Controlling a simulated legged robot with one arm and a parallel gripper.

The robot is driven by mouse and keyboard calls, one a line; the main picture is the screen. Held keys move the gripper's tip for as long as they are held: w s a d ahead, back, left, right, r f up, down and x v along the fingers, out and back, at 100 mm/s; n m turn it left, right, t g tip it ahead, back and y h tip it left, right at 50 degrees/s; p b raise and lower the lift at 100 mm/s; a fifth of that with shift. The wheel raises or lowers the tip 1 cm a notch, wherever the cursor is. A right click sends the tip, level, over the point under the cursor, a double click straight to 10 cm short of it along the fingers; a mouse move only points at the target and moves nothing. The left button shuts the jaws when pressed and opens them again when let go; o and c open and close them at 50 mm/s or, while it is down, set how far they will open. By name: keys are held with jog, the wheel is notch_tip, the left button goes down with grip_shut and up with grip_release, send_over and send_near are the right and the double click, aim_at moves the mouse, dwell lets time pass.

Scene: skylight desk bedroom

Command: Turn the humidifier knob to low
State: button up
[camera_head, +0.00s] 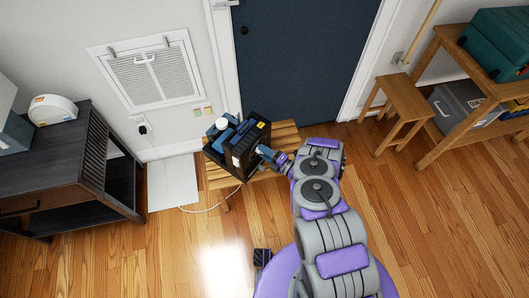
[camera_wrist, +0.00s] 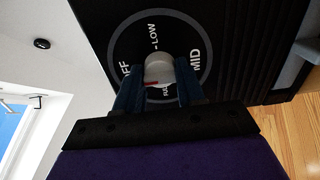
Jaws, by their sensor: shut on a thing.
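The humidifier (camera_head: 250,143) is a black box-shaped unit on a small wooden bench (camera_head: 290,135) in front of the blue door. In the wrist view its dark front panel (camera_wrist: 235,25) carries a round dial with OFF, LOW and MID printed around it; a further label at the bottom is partly hidden. The pale grey knob (camera_wrist: 158,66) is at the dial's centre. My gripper (camera_wrist: 158,78), also seen in the head view (camera_head: 266,153), is shut on the knob, one blue finger on each side. A small red mark shows between the fingers; the setting it points to is unclear.
A dark cabinet (camera_head: 60,155) stands at the left. A wooden stool (camera_head: 398,105) and a shelf with bins (camera_head: 480,75) are at the right. A white cord (camera_head: 205,209) lies on the floor by the bench. Open wooden floor (camera_head: 445,215) lies to the right.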

jog(key=shift+s+d+f+m, duration=0.1)
jog(key=shift+f+m, duration=0.05)
jog(key=shift+m, duration=0.15)
jog(key=shift+m+p, duration=0.4)
jog(key=shift+m, duration=8.2)
jog(key=o, duration=1)
jog(key=shift+o, duration=0.2)
jog(key=v, duration=1.7)
